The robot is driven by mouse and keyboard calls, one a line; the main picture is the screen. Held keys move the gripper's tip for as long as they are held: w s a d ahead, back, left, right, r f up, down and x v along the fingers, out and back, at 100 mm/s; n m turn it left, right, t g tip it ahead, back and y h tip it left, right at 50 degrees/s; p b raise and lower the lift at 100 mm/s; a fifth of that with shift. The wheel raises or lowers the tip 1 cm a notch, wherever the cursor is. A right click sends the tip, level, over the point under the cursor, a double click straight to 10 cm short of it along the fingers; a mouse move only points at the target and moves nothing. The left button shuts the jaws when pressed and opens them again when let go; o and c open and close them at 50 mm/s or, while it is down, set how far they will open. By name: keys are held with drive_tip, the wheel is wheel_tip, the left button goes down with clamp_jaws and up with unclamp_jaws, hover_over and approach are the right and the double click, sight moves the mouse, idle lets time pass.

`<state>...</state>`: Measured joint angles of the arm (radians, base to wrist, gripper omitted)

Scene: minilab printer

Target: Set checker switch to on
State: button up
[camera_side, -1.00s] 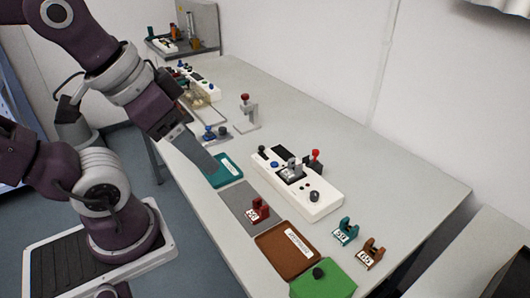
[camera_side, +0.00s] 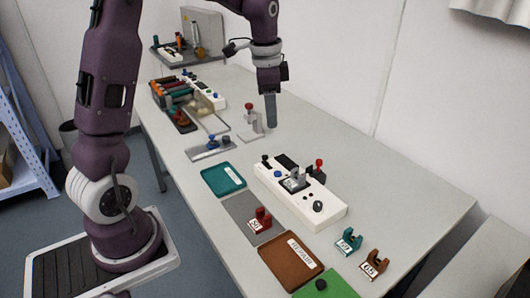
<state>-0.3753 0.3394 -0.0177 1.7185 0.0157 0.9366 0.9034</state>
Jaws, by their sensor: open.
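The white device box (camera_side: 335,210), likely the checker, lies on the table right of centre. It has a dark screen (camera_side: 286,162), a small black switch-like part (camera_side: 266,159) at its far left end, and a round black knob (camera_side: 318,206) near its close end. Which control is the checker switch, and its setting, I cannot tell. A grey fixture (camera_side: 297,180) sits on the box, with a red-topped lever (camera_side: 318,165) beside it. My gripper (camera_side: 271,125) points down, open and empty, beyond the box's far end. Its jaws are seen edge-on.
A grey stand with a red knob (camera_side: 250,121) is close to my gripper in the picture. Teal (camera_side: 222,179), brown (camera_side: 291,262) and green (camera_side: 325,285) trays lie along the near side. Red (camera_side: 260,220), teal (camera_side: 348,242) and brown (camera_side: 374,264) numbered parts stand near the box.

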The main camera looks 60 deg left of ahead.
sight(265, 156)
drive_tip(key=w+a+f, duration=0.1)
drive_tip(key=a+f, duration=0.2)
drive_tip(key=w+a+f+m+g, duration=0.1)
drive_tip(key=w+a+f, duration=0.1)
drive_tip(key=a+f, duration=0.1)
drive_tip(key=w+a+f+m, duration=0.1)
drive_tip(key=a+f, duration=0.1)
drive_tip(key=f, duration=0.3)
drive_tip(key=shift+w+a+f+h, duration=0.15)
drive_tip(key=shift+a+f+h, duration=0.15)
drive_tip(key=shift+a, duration=0.1)
drive_tip(key=shift+m, duration=0.3)
drive_tip(key=f, duration=0.7)
drive_tip(key=shift+a+f, duration=0.25)
drive_tip(key=shift+f, duration=0.15)
clamp_jaws()
drive_tip(key=shift+w, duration=0.1)
